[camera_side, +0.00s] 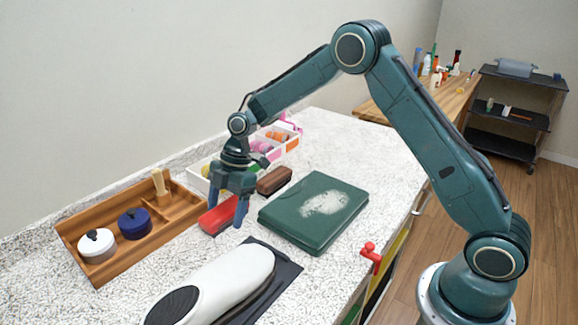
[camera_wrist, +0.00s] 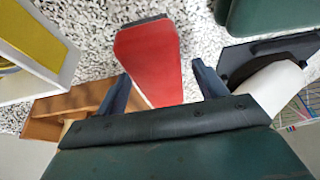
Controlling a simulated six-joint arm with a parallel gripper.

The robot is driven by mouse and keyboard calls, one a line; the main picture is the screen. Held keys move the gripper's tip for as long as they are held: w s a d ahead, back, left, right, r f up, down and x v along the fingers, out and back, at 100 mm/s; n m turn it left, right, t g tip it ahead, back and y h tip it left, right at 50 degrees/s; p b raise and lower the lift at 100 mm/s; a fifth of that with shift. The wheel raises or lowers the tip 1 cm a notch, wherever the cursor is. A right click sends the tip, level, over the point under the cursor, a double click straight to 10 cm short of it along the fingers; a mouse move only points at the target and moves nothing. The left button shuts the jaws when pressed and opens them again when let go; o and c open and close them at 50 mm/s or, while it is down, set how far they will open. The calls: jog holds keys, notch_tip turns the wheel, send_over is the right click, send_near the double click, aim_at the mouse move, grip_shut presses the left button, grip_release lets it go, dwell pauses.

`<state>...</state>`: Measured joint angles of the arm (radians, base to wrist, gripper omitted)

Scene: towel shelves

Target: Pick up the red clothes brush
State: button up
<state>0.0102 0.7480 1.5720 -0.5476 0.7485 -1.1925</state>
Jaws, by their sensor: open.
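The red clothes brush (camera_side: 219,214) lies on the speckled countertop, between the wooden tray and the green folded towel. In the side view my gripper (camera_side: 231,213) is right above it, fingers pointing down, and hides part of it. In the wrist view the red brush (camera_wrist: 150,62) runs between the two spread fingers of my gripper (camera_wrist: 163,92), with its dark-edged end pointing away. The fingers are open, one on each side of the brush, and no contact shows. I cannot tell the exact height of the fingertips over the counter.
A brown brush (camera_side: 274,180) and the green towel (camera_side: 314,210) lie close on the right. The wooden tray (camera_side: 113,273) with two lidded jars stands left. A white iron-like object (camera_side: 222,283) lies in front. A white divided bin (camera_side: 291,146) stands behind.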

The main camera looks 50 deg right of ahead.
aim_at(226, 207)
jog(key=c, duration=1.2)
jog(key=shift+r, duration=0.2)
notch_tip(226, 207, up, 20)
jog(key=shift+f, duration=0.25)
dwell(0.3)
jog(key=o, duration=0.5)
jog(key=shift+c, duration=1.3)
